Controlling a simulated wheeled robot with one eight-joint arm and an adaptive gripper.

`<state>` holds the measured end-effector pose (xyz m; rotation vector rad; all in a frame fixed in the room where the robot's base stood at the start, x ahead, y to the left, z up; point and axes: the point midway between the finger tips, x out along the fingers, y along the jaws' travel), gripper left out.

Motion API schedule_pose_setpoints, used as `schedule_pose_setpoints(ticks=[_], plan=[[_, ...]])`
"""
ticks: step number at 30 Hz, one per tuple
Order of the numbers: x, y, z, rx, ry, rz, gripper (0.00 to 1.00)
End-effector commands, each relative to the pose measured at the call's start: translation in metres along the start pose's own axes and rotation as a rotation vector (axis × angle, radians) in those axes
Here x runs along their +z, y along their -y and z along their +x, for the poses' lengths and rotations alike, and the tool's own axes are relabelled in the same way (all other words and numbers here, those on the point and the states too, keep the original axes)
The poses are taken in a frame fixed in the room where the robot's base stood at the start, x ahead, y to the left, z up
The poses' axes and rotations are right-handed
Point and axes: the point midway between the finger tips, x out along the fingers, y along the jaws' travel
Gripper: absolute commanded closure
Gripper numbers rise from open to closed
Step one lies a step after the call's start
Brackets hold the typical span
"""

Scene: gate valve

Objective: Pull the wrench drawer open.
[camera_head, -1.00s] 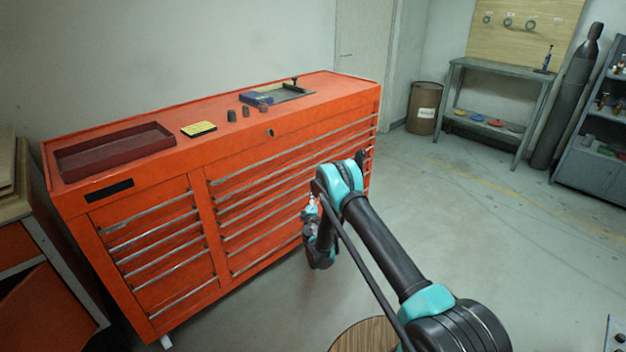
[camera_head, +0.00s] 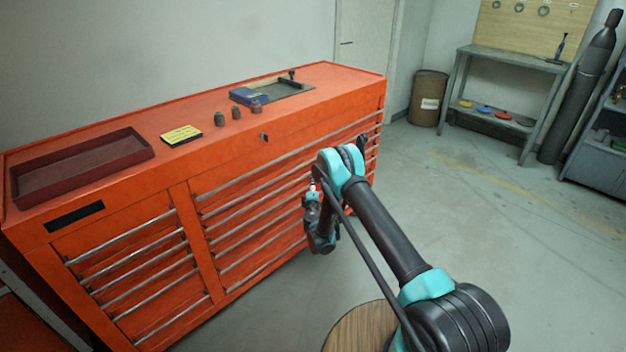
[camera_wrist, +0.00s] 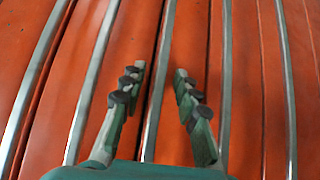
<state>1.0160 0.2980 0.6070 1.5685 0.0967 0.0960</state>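An orange tool cabinet (camera_head: 165,228) stands against the wall with a narrow left stack and a wide right stack of drawers (camera_head: 270,215), each with a long silver handle bar. All of the drawers look shut; no label shows which is the wrench drawer. In the wrist view my gripper (camera_wrist: 157,82) is open, its two fingers apart, with one silver handle bar (camera_wrist: 157,80) running between them. Nothing is held. Whether the fingertips touch the drawer front cannot be told. In the head view my arm hides the gripper's tips and part of the right stack.
On the cabinet top are a dark red tray (camera_head: 85,165), a yellow pad (camera_head: 181,136), small grey cylinders (camera_head: 219,119) and a blue box (camera_head: 247,97). A barrel (camera_head: 428,98) and a grey workbench (camera_head: 510,62) stand at the back. The floor (camera_head: 470,200) to the right is clear.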

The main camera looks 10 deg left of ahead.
Motion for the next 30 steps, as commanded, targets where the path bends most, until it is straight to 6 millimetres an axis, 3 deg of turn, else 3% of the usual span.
schedule_pose_setpoints(ticks=[9,17,30], plan=[[-0.0002,-0.0001,-0.0003,0.0,-0.001,0.0,0.69],[-0.0001,-0.0001,-0.0002,0.0,0.0,0.0,1.0],[0.0,0.0001,-0.0002,0.0,0.0,0.0,1.0]])
